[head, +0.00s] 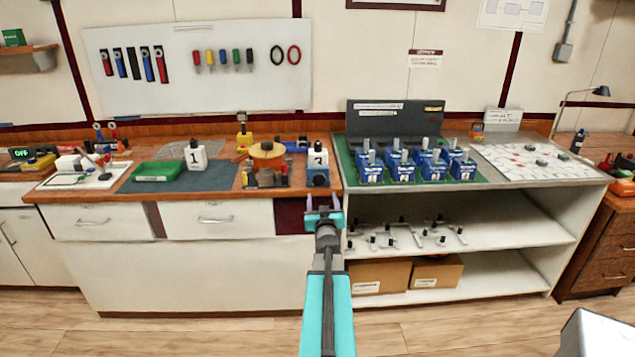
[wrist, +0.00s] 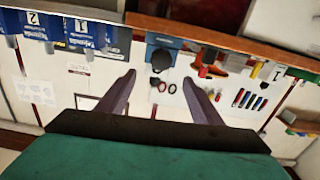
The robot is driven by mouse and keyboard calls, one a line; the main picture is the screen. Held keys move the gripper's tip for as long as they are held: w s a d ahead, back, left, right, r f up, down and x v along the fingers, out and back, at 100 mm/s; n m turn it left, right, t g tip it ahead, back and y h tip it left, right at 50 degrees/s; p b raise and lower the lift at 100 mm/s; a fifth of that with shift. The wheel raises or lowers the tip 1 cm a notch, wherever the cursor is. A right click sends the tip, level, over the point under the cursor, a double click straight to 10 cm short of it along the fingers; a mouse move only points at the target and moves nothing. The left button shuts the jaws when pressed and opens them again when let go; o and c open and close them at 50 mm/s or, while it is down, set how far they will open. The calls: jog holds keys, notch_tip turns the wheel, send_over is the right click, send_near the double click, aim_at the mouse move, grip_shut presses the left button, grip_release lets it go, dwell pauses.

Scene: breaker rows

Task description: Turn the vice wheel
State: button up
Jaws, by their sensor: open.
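A small blue block-like fixture (head: 318,173), which looks like the vice, sits at the front edge of the wooden bench, below a white numbered bottle. In the wrist view the blue fixture (wrist: 163,42) carries a dark round part, seemingly the vice wheel (wrist: 161,59). My gripper (head: 322,203) is in front of the bench edge, just below the fixture. In the wrist view my gripper (wrist: 160,85) has its two fingers wide apart with nothing between them. The wheel lies ahead of the fingertips, between them in the picture and apart from both.
A round wooden-topped device (head: 268,152) stands left of the fixture. To the right, several blue boxes (head: 403,170) stand on a green mat. Floor before the bench is clear.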

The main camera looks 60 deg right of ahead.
aim_at(320, 181)
jog(key=shift+w+d, duration=0.1)
jog(key=shift+p+x, duration=1.95)
jog(key=shift+x, duration=4.8)
jog(key=shift+f, duration=0.15)
jog(key=c, duration=1.1)
jog(key=shift+o, duration=0.2)
jog(key=shift+m+b, duration=0.4)
jog(key=o, duration=1.1)
jog(key=shift+c, duration=0.2)
